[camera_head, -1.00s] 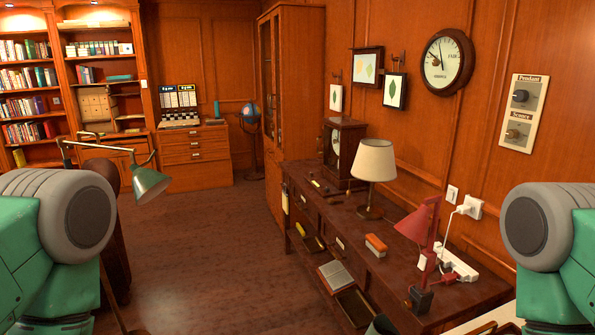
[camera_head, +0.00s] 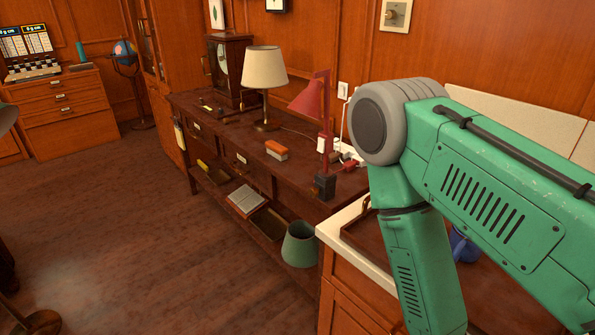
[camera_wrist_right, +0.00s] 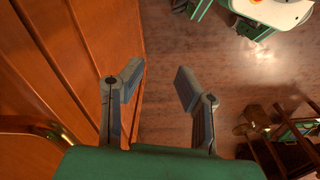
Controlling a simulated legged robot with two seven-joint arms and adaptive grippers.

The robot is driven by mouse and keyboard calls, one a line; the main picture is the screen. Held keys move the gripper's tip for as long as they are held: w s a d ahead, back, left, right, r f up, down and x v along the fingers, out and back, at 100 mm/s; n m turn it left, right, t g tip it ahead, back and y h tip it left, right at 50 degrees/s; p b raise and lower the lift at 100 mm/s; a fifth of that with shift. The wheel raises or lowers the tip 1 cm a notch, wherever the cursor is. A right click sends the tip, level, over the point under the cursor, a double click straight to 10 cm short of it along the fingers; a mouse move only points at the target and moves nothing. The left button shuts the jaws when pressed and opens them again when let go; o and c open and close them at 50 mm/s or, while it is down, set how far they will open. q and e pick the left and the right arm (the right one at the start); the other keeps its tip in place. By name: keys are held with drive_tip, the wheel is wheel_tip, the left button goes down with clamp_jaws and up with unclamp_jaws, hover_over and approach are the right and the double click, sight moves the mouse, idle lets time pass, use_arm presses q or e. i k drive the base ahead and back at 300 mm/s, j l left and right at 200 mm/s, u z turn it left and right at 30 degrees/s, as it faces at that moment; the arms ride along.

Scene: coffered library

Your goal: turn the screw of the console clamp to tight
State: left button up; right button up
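A red lamp (camera_head: 314,98) stands at the front right edge of the dark console table (camera_head: 210,120). Its dark block-like base (camera_head: 325,186) sits at the table edge and looks like the clamp. I cannot make out a screw on it. In the head view my right arm reaches in from the right, in front of the table's right end, and its gripper is out of the picture. The right wrist view shows my right gripper (camera_wrist_right: 158,82) open and empty, with floor beyond its fingers. My left gripper is in no current view.
A cream lamp (camera_head: 264,68), an orange-and-white block (camera_head: 276,149) and a clock case (camera_head: 228,66) stand on the console. A green bin (camera_head: 299,245) is at its right end, beside a white-edged counter (camera_head: 330,232). Open floor (camera_head: 130,220) lies to the left.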

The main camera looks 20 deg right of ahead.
sight(314, 192)
drive_tip(key=i+j, duration=0.1)
drive_tip(key=i+j+z, duration=0.15)
drive_tip(key=z, duration=0.3)
drive_tip(key=i+j+z, duration=0.2)
drive_tip(key=z, duration=0.3)
